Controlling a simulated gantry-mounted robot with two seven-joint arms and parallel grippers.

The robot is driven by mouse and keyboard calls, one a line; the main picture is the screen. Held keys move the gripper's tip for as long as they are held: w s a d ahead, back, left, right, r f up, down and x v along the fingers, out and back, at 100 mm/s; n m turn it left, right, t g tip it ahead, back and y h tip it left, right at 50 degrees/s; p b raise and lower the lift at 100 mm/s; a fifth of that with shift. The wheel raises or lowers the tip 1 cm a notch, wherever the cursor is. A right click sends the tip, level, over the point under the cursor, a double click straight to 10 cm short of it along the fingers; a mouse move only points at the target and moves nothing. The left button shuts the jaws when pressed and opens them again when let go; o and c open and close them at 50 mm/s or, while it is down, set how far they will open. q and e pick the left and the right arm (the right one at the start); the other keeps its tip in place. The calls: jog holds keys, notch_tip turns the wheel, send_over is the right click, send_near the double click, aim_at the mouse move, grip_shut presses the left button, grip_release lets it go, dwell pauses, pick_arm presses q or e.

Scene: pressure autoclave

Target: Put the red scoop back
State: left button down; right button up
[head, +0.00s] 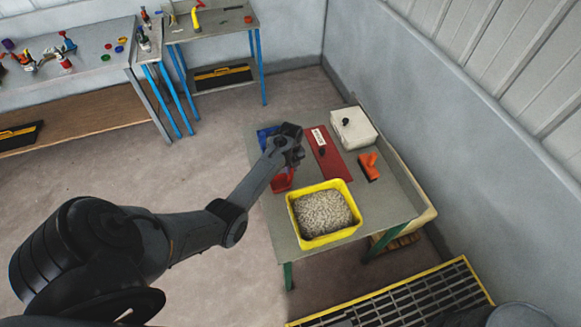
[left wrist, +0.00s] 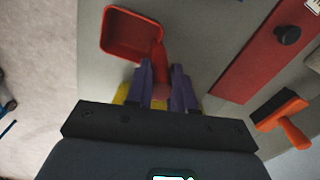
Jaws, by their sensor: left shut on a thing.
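The red scoop (head: 281,183) is at the left side of the small table, just beyond the yellow tub. My left gripper (head: 293,158) is over it. In the left wrist view the scoop (left wrist: 131,36) shows its square open pan, and its handle runs back between the purple fingers of my left gripper (left wrist: 162,75), which are shut on it. I cannot tell whether the scoop touches the table. My right gripper is not in view.
The yellow tub (head: 347,188) of pale granules stands at the table's near side. A red board (head: 334,163) with a black knob, an orange brush (head: 370,168), a white box (head: 352,128) and a blue thing (head: 265,137) share the table (head: 270,210).

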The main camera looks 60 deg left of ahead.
pick_arm(q)
jog(key=c, duration=1)
grip_release()
jog(key=shift+f, duration=0.1)
notch_tip(320, 180, up, 12)
jog(key=shift+f, duration=0.15)
jog(key=shift+s+d+n, duration=0.15)
jog(key=shift+s+n, duration=0.05)
jog(key=shift+n, duration=0.1)
jog(key=s+d+r+n+t, duration=0.1)
jog(key=s+d+n, duration=0.4)
jog(key=s+d, duration=0.2)
jog(key=s+d+r+n+t, duration=0.1)
jog(key=s+d+n, duration=0.5)
jog(key=d, duration=0.6)
jog(key=s+d+r+n+t, duration=0.1)
jog(key=s+d+n, duration=0.4)
jog(key=s+d, duration=0.3)
jog(key=shift+d+r+t+p, duration=0.2)
jog(key=shift+d+t+p, duration=0.1)
jog(key=shift+d, duration=0.8)
